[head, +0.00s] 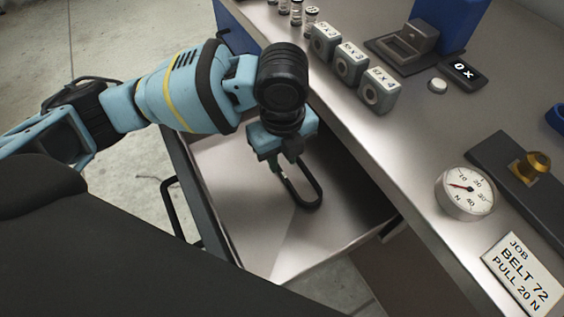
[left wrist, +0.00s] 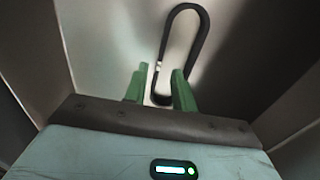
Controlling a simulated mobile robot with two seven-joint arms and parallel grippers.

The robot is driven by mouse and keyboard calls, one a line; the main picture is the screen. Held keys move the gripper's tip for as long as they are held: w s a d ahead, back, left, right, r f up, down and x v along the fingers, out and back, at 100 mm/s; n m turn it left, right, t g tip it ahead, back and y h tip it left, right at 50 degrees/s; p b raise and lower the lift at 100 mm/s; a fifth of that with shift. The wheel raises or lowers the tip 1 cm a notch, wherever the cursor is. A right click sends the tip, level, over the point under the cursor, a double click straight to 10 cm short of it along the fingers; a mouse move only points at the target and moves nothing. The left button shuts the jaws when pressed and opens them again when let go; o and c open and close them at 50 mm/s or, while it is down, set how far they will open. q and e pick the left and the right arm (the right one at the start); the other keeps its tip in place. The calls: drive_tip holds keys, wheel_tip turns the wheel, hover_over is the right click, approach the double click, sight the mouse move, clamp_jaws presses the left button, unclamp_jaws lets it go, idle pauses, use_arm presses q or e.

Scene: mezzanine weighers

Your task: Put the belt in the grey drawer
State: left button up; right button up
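The belt (head: 316,190) is a black elongated loop inside the open grey drawer (head: 240,225). My left gripper (head: 283,172) is over the drawer, pointing down, with the near end of the belt hidden behind it. In the left wrist view the belt (left wrist: 206,35) stretches away from the green fingers (left wrist: 160,88). The fingers stand apart, and the belt's near end shows in the gap between them. A gap shows between the left finger and the belt; the right finger covers part of the loop. My right gripper is not in view.
The worktop edge runs right of the drawer. On it are grey weight blocks (head: 379,90), a round dial gauge (head: 465,192), a job card (head: 524,275) reading BELT 72, PULL 20 N, and a dark bar with a brass knob (head: 537,164). Bare drawer floor surrounds the belt.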

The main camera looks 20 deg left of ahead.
sight(282, 172)
use_arm(q)
wheel_tip(282, 172, up, 8)
drive_tip(key=p, duration=0.1)
drive_tip(key=shift+p, duration=0.35)
